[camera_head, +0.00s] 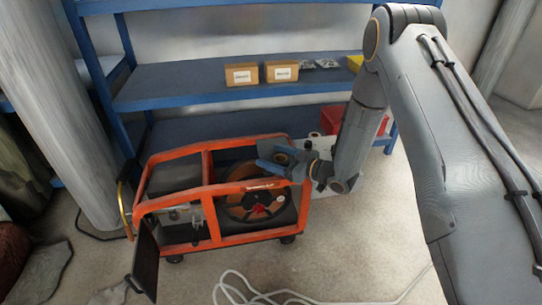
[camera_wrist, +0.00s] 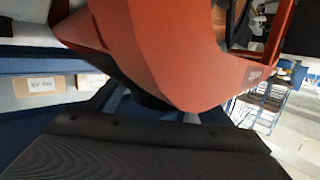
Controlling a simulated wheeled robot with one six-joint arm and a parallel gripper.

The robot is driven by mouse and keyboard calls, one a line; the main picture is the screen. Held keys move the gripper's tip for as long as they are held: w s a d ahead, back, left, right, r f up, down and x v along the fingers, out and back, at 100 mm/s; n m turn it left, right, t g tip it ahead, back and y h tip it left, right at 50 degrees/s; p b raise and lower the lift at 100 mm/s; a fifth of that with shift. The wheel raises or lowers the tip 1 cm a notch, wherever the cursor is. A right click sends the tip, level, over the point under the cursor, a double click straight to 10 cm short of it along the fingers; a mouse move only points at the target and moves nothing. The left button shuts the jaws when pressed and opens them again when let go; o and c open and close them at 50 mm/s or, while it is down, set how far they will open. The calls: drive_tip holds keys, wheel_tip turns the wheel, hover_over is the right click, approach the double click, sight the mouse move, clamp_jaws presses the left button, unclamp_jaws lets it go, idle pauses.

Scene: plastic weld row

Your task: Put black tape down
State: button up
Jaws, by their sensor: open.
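My gripper (camera_head: 264,156) is at the upper right of the orange-framed machine (camera_head: 206,241), with its blue fingers spread apart. It appears empty, though the small space between the fingers is hard to make out. I cannot pick out a roll of black tape for certain in either view. A large dark reel (camera_head: 232,207) with a brown face and a red centre sits inside the orange frame, below my gripper. In the wrist view the orange frame (camera_wrist: 165,50) is very close and fills the middle. A dark ribbed surface (camera_wrist: 150,155) crosses the bottom.
A blue shelf (camera_head: 180,97) stands behind the machine, carrying two cardboard boxes (camera_head: 242,74). A red bin (camera_head: 333,118) is at the lower shelf's right, partly behind my arm. A white cable (camera_head: 262,296) lies on the floor in front. The floor at front centre is otherwise clear.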

sight(286, 163)
drive_tip(key=p+v, duration=0.2)
drive_tip(key=v, duration=0.8)
drive_tip(key=shift+s+d+r, duration=0.15)
drive_tip(key=shift+s+d, duration=0.05)
drive_tip(key=shift+d, duration=0.05)
drive_tip(key=a+r+h, duration=0.1)
drive_tip(key=w+a+r+h, duration=0.1)
drive_tip(key=a+h, duration=0.1)
drive_tip(key=a+r+h, duration=0.1)
drive_tip(key=h, duration=0.1)
drive_tip(key=shift+w+a+r+m+g, duration=0.2)
drive_tip(key=shift+a+m+g, duration=0.1)
drive_tip(key=shift+a+m, duration=0.1)
drive_tip(key=s+r+m+g+h, duration=0.1)
drive_tip(key=s+r, duration=0.3)
drive_tip(key=s, duration=0.8)
drive_tip(key=s+r+m+g+h, duration=0.1)
drive_tip(key=s+r+g+h, duration=0.2)
drive_tip(key=s, duration=1)
drive_tip(key=s+r+m+g+h, duration=0.2)
drive_tip(key=s+r+g+h, duration=0.2)
drive_tip(key=s, duration=0.8)
drive_tip(key=shift+s+a+r, duration=0.2)
drive_tip(key=shift+s+r, duration=0.05)
drive_tip(key=shift+r, duration=0.05)
drive_tip(key=shift+r, duration=0.1)
